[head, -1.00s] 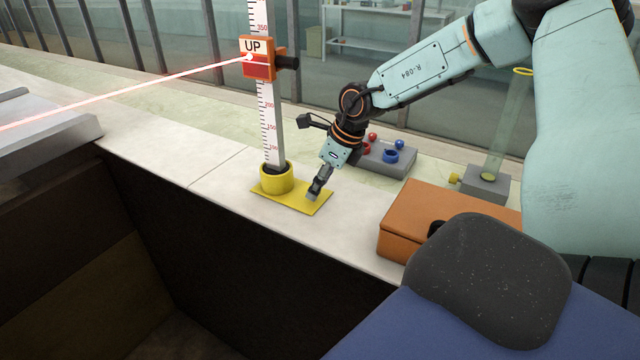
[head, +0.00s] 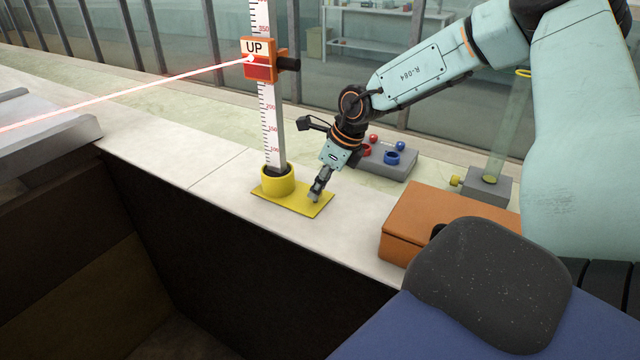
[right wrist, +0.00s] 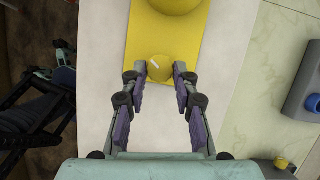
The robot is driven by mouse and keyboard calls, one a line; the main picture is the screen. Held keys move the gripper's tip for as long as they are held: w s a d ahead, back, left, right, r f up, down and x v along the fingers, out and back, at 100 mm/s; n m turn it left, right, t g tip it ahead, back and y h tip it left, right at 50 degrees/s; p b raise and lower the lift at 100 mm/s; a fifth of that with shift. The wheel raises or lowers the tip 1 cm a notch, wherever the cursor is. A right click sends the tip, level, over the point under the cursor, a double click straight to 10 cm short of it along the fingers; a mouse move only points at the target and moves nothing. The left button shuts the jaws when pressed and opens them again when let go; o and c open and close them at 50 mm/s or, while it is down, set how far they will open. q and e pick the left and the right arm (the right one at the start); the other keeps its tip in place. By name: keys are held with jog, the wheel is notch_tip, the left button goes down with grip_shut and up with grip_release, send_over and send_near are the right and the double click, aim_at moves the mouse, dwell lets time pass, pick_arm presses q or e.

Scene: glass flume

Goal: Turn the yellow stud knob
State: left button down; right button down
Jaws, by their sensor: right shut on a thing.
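The yellow stud knob (right wrist: 160,68) shows in the right wrist view as a round yellow top with a short white mark slanting across it. It sits on the yellow base plate (head: 290,204), at the end away from the yellow round socket (head: 278,181). My right gripper (right wrist: 160,72) has its two fingertips on either side of the knob, shut on it from above. In the head view the right gripper (head: 316,196) comes down onto the plate and its fingers mostly hide the knob. My left gripper is in neither view.
A white graduated staff (head: 272,125) stands in the socket and carries an orange "UP" target (head: 258,60) with a red beam reaching it. An orange case (head: 430,222), a grey block with coloured knobs (head: 400,168) and a glass tube (head: 507,125) stand to the right.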

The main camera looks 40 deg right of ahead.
jog(key=shift+a, duration=0.1)
jog(key=shift+s+a+m+h+p, duration=0.15)
jog(key=shift+m+h+p, duration=0.35)
jog(key=shift+m+p, duration=0.7)
jog(key=shift+m+h, duration=0.4)
jog(key=shift+m, duration=0.6)
jog(key=shift+a+f+m+h+b, duration=0.15)
jog(key=shift+m+h+b, duration=0.25)
jog(key=shift+m, duration=0.6)
jog(key=m+b, duration=0.1)
jog(key=m, duration=0.1)
jog(key=m+h+b, duration=0.1)
jog(key=m, duration=0.1)
jog(key=shift+w+a+h+b, duration=0.2)
jog(key=shift+h+b, duration=0.1)
jog(key=shift+b, duration=0.1)
jog(key=shift+m+g+h+b, duration=0.3)
jog(key=shift+m+b, duration=0.05)
jog(key=shift+m, duration=0.85)
jog(key=shift+w+a+m+g+h, duration=0.1)
jog(key=shift+m+g+h, duration=0.2)
jog(key=shift+m, duration=0.7)
